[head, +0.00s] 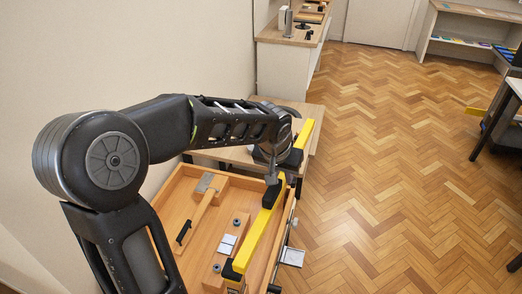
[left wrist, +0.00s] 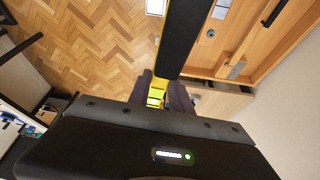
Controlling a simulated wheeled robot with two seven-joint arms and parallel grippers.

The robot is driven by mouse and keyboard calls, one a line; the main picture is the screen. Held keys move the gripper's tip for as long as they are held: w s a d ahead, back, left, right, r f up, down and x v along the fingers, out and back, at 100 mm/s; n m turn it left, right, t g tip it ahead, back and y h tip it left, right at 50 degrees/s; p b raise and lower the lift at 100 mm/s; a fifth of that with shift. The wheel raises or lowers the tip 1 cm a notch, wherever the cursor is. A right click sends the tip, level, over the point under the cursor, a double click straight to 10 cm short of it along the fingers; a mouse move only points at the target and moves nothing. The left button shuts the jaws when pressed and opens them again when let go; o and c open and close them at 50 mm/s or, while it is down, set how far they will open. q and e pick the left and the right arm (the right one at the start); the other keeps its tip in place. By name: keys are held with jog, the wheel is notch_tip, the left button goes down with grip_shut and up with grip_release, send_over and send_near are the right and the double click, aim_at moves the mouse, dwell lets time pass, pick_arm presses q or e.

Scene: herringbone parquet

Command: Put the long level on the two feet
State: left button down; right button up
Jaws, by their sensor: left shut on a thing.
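The long level (head: 254,236) is a yellow bar with black sections. In the head view it runs from the lower middle up to the right, over the right side of a wooden tray-like bench (head: 168,190). My left gripper (head: 274,182) is shut on the level near its middle, and the arm hides part of it. In the left wrist view a piece of the yellow level (left wrist: 178,98) shows beyond a dark finger. I cannot tell the two feet apart for certain. My right gripper is not in view.
In the bench lie a wooden-handled tool (head: 199,208) and a wooden block with dark knobs and pale plates (head: 227,244). A low wooden table (head: 236,155) stands behind it. A white cabinet (head: 285,68) stands farther back. The parquet at right is largely clear.

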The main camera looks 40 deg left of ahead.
pick_arm(q)
jog(key=s+a+r+n+p, duration=0.1)
jog(key=s+a+r, duration=0.1)
jog(key=a, duration=0.3)
jog(key=shift+r+y, duration=0.3)
jog(key=shift+r, duration=0.25)
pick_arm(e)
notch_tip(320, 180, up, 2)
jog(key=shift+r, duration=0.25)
pick_arm(q)
jog(key=shift+a, duration=0.1)
notch_tip(320, 180, down, 8)
jog(key=b, duration=0.7)
jog(key=shift+b, duration=0.4)
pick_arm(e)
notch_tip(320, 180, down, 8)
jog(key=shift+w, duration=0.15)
pick_arm(q)
jog(key=shift+f+b, duration=0.35)
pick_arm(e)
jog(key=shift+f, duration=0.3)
pick_arm(q)
jog(key=c, duration=0.8)
grip_release()
jog(key=shift+s, duration=0.1)
jog(key=shift+o, duration=0.2)
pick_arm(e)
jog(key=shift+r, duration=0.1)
pick_arm(q)
jog(key=shift+r, duration=0.1)
